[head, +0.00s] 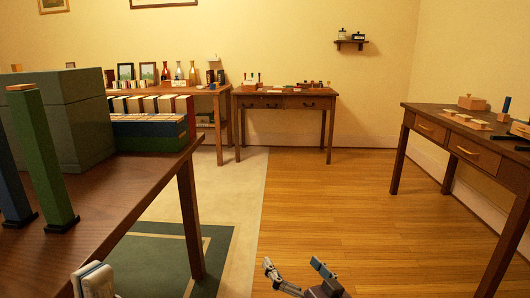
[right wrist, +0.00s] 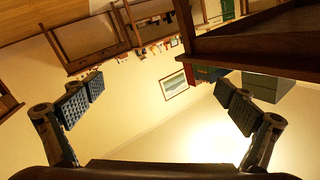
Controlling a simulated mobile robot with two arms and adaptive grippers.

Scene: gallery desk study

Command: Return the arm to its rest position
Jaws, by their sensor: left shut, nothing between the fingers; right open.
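My right gripper (head: 294,267) is at the bottom middle of the head view, over the wooden floor. Its two fingers stand wide apart with nothing between them. In the right wrist view its fingers (right wrist: 158,105) are spread on both sides, with only the far room between them. My left gripper (head: 92,281) shows at the bottom left of the head view, beside the near edge of the left desk (head: 120,190). It is shut and empty. Most of both arms is out of view.
The left desk holds a green box (head: 62,115), a row of books (head: 150,130) and upright blue and green bars (head: 44,155). A right desk (head: 450,130) and a back table (head: 285,102) stand apart. The floor (head: 330,205) between is clear.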

